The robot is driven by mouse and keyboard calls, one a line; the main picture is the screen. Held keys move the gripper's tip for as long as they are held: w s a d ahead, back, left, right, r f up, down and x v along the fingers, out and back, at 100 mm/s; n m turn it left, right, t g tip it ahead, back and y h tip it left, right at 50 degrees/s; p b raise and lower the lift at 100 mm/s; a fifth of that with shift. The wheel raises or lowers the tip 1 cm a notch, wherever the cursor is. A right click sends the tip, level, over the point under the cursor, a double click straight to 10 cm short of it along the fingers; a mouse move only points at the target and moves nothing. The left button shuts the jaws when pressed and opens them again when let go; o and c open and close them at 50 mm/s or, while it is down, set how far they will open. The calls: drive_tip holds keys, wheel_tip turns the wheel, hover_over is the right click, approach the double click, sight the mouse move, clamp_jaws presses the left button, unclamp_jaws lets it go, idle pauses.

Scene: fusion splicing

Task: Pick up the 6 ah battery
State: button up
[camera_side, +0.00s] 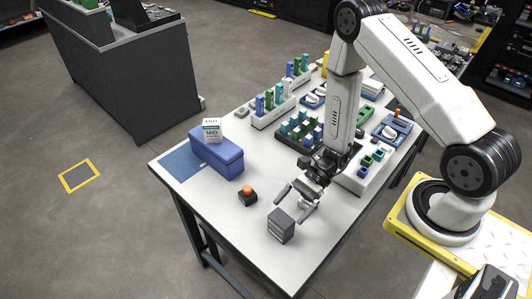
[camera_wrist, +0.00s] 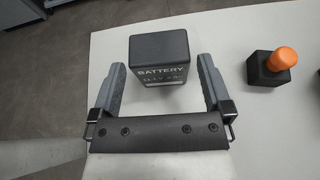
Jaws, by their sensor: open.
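A dark grey box-shaped battery (camera_side: 281,226) stands upright on the white table near its front edge. In the wrist view the battery (camera_wrist: 160,58) shows a dark top and the word "BATTERY" on its face; the smaller print below is too blurred to read surely. My gripper (camera_side: 292,199) is open and empty, just behind and above the battery in the side view. In the wrist view the battery lies between and slightly beyond the two fingertips (camera_wrist: 162,68), and neither finger visibly touches it.
A black block with an orange knob (camera_side: 247,195) stands left of my gripper. Racks of coloured parts (camera_side: 300,132) fill the table behind. The front table area is clear.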

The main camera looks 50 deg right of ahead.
sight(276, 227)
drive_tip(key=shift+a, duration=0.15)
drive_tip(key=shift+x, duration=2.55)
drive_tip(key=c, duration=1.2)
